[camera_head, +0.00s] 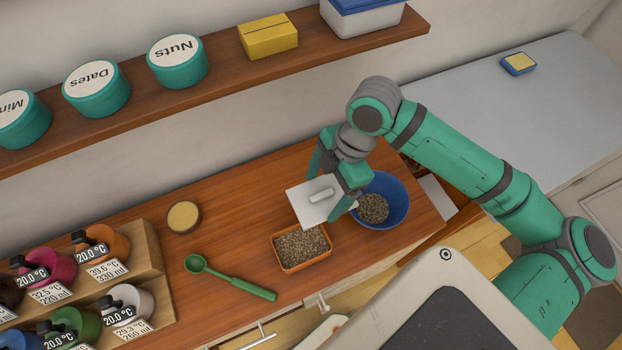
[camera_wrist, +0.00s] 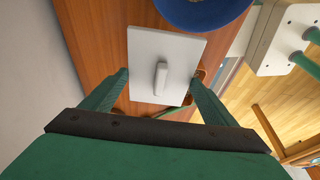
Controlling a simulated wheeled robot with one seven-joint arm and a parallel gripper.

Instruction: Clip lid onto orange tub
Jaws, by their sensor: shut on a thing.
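The orange tub (camera_head: 277,259) sits open on the wooden counter, filled with brown grains. The lid (camera_head: 303,207) is a white rectangular plate with a raised bar handle on top. My gripper (camera_head: 326,192) is shut on the lid and holds it up behind the tub and slightly to its right, apart from it. In the wrist view the lid (camera_wrist: 145,48) sits between the two fingers (camera_wrist: 160,84), gripped across its sides with the handle facing the camera. The lid hides nearly all of the tub there.
A blue bowl (camera_head: 397,196) of grains stands close right of the lid. A green spoon (camera_head: 238,281) lies left of the tub. A round yellow-topped jar (camera_head: 184,217) and a stepped rack of labelled jars (camera_head: 151,262) stand farther left. A shelf (camera_head: 218,79) runs behind.

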